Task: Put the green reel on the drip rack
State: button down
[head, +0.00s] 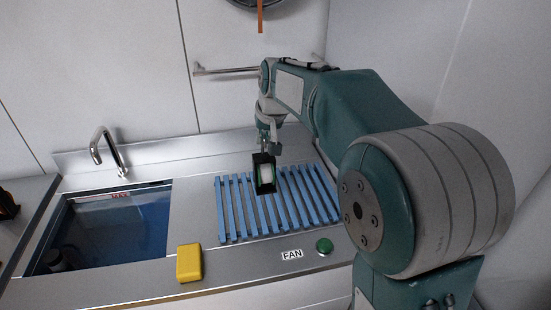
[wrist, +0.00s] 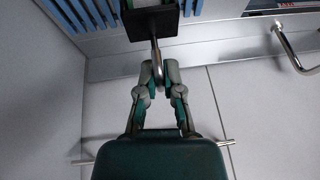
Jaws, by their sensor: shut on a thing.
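The green reel (head: 265,174) appears as a dark, boxy frame with green edging and a pale middle. My gripper (head: 270,138) is shut on its thin metal stem, and the reel hangs below the fingers. In the wrist view my gripper (wrist: 158,78) pinches the stem, and the dark body of the reel (wrist: 152,27) is cut off by the top edge. The drip rack (head: 233,207) is a set of blue slats on the steel counter. The reel is in front of the slats in the head view; whether it touches them is unclear.
A sink basin (head: 140,222) with blue inside and a tap (head: 108,150) are at the left. A yellow block (head: 189,262) lies near the counter's front edge. A green round button (head: 324,246) sits beside a FAN label (head: 292,254). A wall rail (head: 225,71) runs behind.

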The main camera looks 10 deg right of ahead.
jog(key=w+d+f, duration=0.4)
jog(key=w+f, duration=0.1)
jog(key=f, duration=0.4)
jog(key=shift+w+d+f, duration=0.2)
jog(key=shift+f, duration=0.15)
jog(key=c, duration=0.8)
grip_release()
jog(key=v, duration=1.2)
jog(key=s+r, duration=0.2)
jog(key=s, duration=0.7)
jog(key=s+f, duration=0.3)
jog(key=s, duration=0.8)
jog(key=s+a+f+t+h, duration=0.1)
jog(key=s+f, duration=0.2)
jog(key=s, duration=0.9)
